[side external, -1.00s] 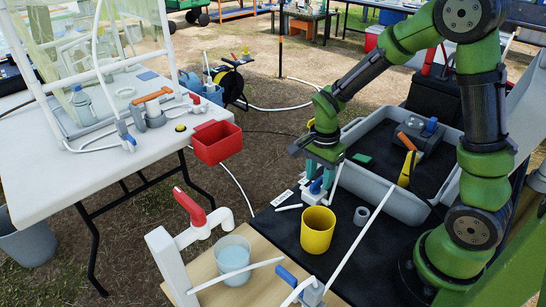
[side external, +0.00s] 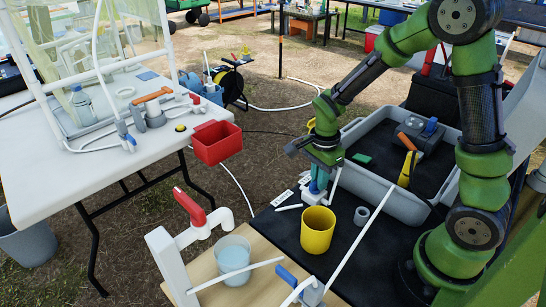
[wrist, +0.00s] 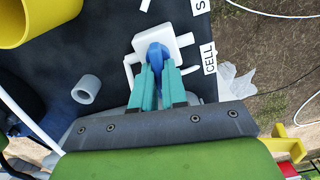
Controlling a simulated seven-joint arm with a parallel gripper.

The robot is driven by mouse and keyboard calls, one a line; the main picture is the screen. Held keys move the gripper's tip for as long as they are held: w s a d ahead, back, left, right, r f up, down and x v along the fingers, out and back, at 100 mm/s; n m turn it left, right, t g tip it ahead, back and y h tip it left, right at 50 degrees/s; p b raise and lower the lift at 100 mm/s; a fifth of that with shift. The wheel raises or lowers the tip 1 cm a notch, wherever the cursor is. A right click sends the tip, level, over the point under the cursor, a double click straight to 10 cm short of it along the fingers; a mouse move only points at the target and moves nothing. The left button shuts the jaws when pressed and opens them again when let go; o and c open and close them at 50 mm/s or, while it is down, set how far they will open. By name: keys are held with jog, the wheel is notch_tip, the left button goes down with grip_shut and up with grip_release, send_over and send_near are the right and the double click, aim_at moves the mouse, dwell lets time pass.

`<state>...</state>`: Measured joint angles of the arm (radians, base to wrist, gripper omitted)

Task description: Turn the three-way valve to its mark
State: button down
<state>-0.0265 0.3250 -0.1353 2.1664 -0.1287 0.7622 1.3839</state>
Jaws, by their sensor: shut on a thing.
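The three-way valve is a white body (wrist: 183,42) with short white stubs and a blue handle (wrist: 156,54). It sits on the black mat. In the side view the valve (side external: 312,197) is partly hidden under my gripper (side external: 318,186). In the wrist view my gripper's teal fingers (wrist: 158,84) are shut on the blue handle, one on each side. A white label reading "CELL" (wrist: 209,58) lies beside the valve. Another label (wrist: 201,6), showing only an "S", is cut off by the frame's top edge.
A yellow cup (side external: 317,230) and a small grey ring (side external: 361,215) stand close by on the mat. A grey tray (side external: 400,205) with tools lies behind, to the right. A white tube (side external: 360,235) slants across the mat. A beaker (side external: 233,258) stands on the wooden board in front.

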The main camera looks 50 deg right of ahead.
jog(key=m, duration=0.3)
jog(key=shift+a+m, duration=0.3)
jog(key=m, duration=0.5)
jog(key=shift+s+a, duration=0.2)
jog(key=m, duration=0.3)
jog(key=shift+s+a+m, duration=0.1)
jog(key=shift+a+m, duration=0.05)
jog(key=shift+m, duration=0.15)
jog(key=m, duration=0.3)
jog(key=shift+s+m, duration=0.15)
jog(key=shift+m, duration=0.25)
jog(key=c, duration=1.1)
grip_release()
jog(key=shift+r, duration=0.1)
notch_tip(320, 180, up, 17)
jog(key=shift+f, duration=0.15)
